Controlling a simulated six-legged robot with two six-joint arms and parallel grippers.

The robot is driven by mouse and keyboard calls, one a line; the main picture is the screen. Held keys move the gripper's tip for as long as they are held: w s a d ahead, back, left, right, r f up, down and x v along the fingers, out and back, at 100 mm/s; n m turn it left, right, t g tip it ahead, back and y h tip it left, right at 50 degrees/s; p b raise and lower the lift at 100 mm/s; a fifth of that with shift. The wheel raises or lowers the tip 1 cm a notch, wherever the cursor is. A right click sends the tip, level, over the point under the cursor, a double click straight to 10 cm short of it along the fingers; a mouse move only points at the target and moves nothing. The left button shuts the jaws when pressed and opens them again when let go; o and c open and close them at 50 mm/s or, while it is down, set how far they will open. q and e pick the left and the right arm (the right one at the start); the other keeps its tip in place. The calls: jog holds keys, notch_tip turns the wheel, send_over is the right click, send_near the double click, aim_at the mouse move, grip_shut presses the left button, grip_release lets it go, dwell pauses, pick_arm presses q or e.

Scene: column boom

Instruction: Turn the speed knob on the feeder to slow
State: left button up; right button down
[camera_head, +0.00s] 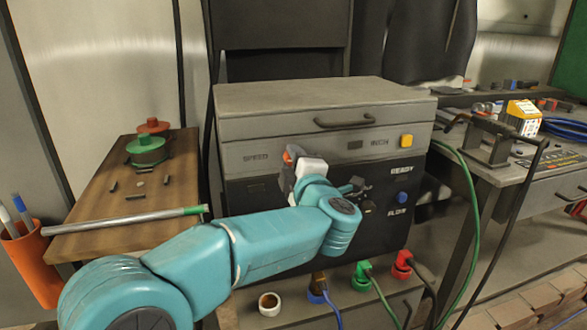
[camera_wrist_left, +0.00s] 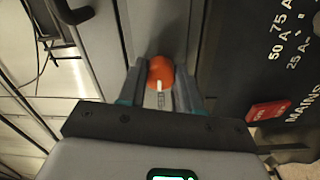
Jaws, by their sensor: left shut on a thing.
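The feeder (camera_head: 320,125) is a grey and black box with a SPEED label on its front. The orange speed knob (camera_head: 290,155) sits right of that label, partly hidden by my left gripper (camera_head: 297,168). In the left wrist view, the orange knob (camera_wrist_left: 160,70) lies between the two fingers of my left gripper (camera_wrist_left: 160,88), which is shut on it. A white mark on the knob points toward the gripper's palm. Scale lettering around the knob cannot be read. My right gripper is not in view.
A yellow button (camera_head: 406,141) and a blue button (camera_head: 402,197) are on the feeder's right. Coloured plugs with cables (camera_head: 361,275) stand below. A wooden board (camera_head: 110,205) with a metal rod (camera_head: 125,222) lies left. A red switch (camera_wrist_left: 268,110) shows in the wrist view.

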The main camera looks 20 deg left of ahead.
pick_arm(q)
jog(key=shift+f+n, duration=0.1)
jog(key=shift+n, duration=0.3)
jog(key=o, duration=1)
jog(key=shift+o, duration=0.2)
jog(key=v, duration=1.6)
jog(key=shift+s+p, duration=0.15)
jog(key=shift+p, duration=0.25)
jog(key=shift+d, duration=0.15)
